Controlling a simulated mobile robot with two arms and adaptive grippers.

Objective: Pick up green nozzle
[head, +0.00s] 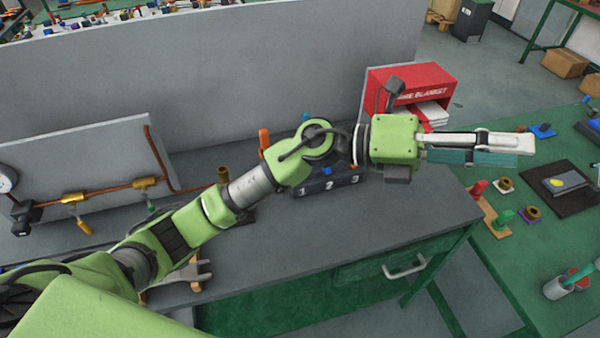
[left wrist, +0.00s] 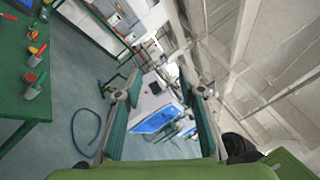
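A small green piece that looks like the green nozzle (head: 505,217) stands on a wooden holder (head: 491,222) on the green table at the right of the head view. A red piece (head: 479,188) stands on the same holder. My left gripper (head: 524,150) is stretched out to the right, above and beyond the holder in the picture, apart from it. In the left wrist view its two teal-padded fingers (left wrist: 161,90) are spread wide with nothing between them. The green nozzle cannot be made out in the wrist view. My right gripper is not in view.
A grey workbench (head: 420,215) lies under my left arm, with a numbered black box (head: 328,185) and a red fire blanket box (head: 415,82). The green table (head: 525,255) also holds a brass-coloured ring (head: 533,213), a black mat (head: 540,186) and a cup (head: 556,288).

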